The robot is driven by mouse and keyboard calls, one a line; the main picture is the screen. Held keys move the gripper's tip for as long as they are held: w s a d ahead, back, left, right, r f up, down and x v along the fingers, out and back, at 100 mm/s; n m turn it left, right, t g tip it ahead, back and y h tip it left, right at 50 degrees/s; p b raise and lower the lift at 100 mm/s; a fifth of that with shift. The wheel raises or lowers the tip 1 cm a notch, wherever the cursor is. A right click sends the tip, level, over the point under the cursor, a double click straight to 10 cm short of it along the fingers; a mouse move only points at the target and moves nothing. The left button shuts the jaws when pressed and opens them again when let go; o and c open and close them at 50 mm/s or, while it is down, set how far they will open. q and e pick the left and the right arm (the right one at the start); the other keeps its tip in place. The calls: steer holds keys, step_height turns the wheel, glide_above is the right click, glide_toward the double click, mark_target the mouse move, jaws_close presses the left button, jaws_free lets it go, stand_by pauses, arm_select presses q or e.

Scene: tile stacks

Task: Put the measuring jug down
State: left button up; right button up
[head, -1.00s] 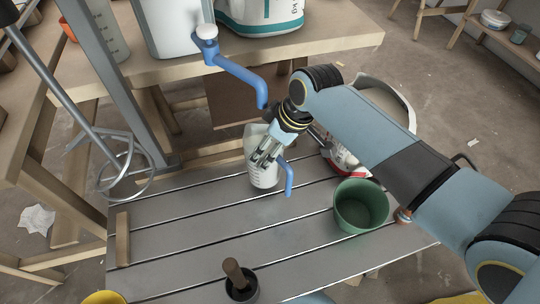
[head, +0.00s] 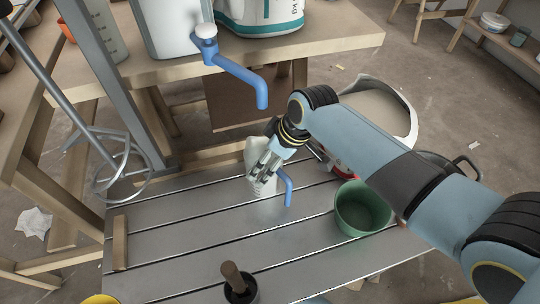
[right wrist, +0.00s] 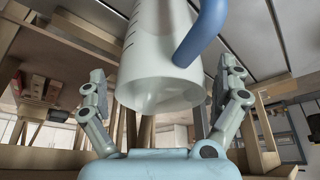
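The measuring jug (head: 255,153), pale and translucent with a blue handle (head: 288,190), appears to stand upright on the grey slatted table (head: 190,240), near its back edge. My right gripper (head: 264,172) is at the jug, its fingers partly covering it in the head view. In the right wrist view the jug (right wrist: 160,65) is between the fingers (right wrist: 162,85), with its open end towards the camera. The fingers look spread, with a narrow gap on each side of the jug. The jug's base contact is not clearly visible. My left gripper is out of view.
A green pot (head: 362,208) stands right of the jug. A blue tap (head: 235,66) juts out above the back edge. The table's left-middle is clear.

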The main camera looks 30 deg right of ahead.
steer(key=p+v, duration=0.3)
steer(key=v, duration=0.9)
steer(key=shift+s, duration=0.15)
